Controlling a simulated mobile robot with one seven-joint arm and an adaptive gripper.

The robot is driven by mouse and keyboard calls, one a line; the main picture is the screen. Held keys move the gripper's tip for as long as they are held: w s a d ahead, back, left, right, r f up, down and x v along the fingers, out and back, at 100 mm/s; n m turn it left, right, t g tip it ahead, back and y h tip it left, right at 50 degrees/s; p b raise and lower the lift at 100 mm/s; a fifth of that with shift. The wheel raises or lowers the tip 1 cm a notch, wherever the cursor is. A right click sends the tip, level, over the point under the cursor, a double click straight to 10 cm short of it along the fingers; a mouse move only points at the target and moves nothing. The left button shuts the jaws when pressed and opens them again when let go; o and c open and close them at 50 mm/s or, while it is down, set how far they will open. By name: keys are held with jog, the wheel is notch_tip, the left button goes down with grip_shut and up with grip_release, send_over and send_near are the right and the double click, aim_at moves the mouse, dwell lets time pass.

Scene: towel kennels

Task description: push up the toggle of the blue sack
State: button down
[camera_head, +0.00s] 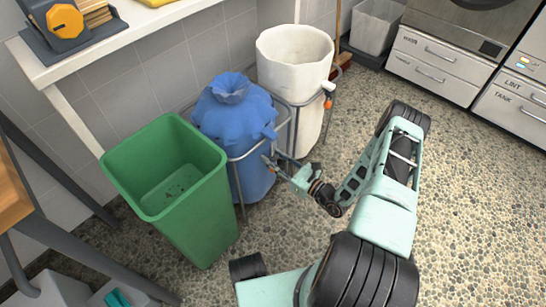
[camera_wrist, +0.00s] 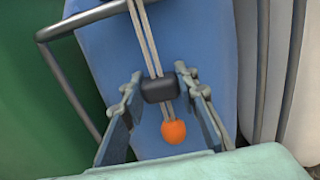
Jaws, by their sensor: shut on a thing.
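The blue sack (camera_head: 234,115) hangs in a metal frame, its top gathered into a ruffled neck. In the wrist view its blue side (camera_wrist: 105,60) fills the middle. Two pale cords (camera_wrist: 144,35) run down it through a black toggle (camera_wrist: 160,89). An orange cord end (camera_wrist: 173,132) hangs a short way below the toggle. My gripper (camera_head: 269,163) is at the sack's front right side. In the wrist view its fingers (camera_wrist: 157,84) stand on either side of the toggle, shut on it. In the head view the toggle is too small to make out.
An open green bin (camera_head: 190,215) stands left of the blue sack. A white sack (camera_head: 292,75) with an orange cord end (camera_head: 328,103) stands behind right. A metal rail (camera_wrist: 75,24) crosses the sack's upper left in the wrist view. The pebbled floor at right is clear.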

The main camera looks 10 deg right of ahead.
aim_at(273, 155)
notch_tip(273, 155, up, 8)
jog(key=p, duration=0.5)
jog(key=shift+r+p, duration=0.15)
jog(key=shift+p, duration=0.15)
jog(key=c, duration=1.5)
grip_release()
jog(key=v, duration=1.2)
